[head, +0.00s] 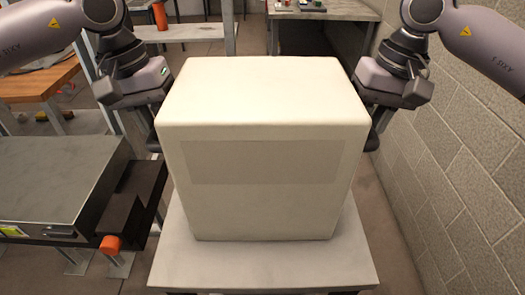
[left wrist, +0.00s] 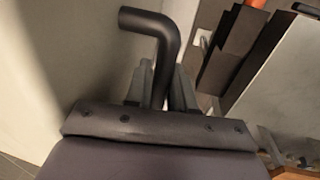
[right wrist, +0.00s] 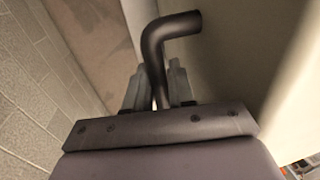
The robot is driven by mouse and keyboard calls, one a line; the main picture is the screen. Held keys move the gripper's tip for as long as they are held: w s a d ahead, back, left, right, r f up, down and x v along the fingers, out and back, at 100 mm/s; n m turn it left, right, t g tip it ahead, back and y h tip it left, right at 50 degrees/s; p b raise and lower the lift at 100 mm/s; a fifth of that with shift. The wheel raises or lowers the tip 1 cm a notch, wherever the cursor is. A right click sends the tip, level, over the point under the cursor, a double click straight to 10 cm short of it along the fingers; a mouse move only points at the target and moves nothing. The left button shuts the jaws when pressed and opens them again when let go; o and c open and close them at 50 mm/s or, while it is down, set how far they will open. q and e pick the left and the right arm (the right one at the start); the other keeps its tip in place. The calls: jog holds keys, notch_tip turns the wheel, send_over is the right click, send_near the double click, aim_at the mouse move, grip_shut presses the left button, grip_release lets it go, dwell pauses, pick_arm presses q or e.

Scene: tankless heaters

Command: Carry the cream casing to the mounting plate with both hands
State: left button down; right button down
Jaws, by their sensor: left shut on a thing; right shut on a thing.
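The cream casing (head: 262,150) is a large, box-shaped block, upright in the middle of the head view, over a pale grey stand (head: 265,262). I cannot tell whether its base touches the stand. My left gripper (head: 152,128) is at its left side and my right gripper (head: 376,128) at its right side. In the left wrist view, my left gripper (left wrist: 161,88) is shut on a dark bent handle (left wrist: 158,24) beside the casing wall (left wrist: 60,60). In the right wrist view, my right gripper (right wrist: 158,88) is shut on a matching handle (right wrist: 172,28). I cannot pick out a mounting plate.
A grey metal case (head: 60,185) and a dark clamp-like block with an orange end (head: 110,244) stand at the left. A wooden bench (head: 40,80) is behind them. A block wall (head: 470,150) runs close along the right. A workbench (head: 325,10) is at the back.

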pick_arm(q)
jog(key=shift+w+r, duration=0.1)
jog(key=shift+r, duration=0.2)
pick_arm(e)
jog(key=shift+w+r, duration=0.1)
jog(key=shift+r, duration=0.25)
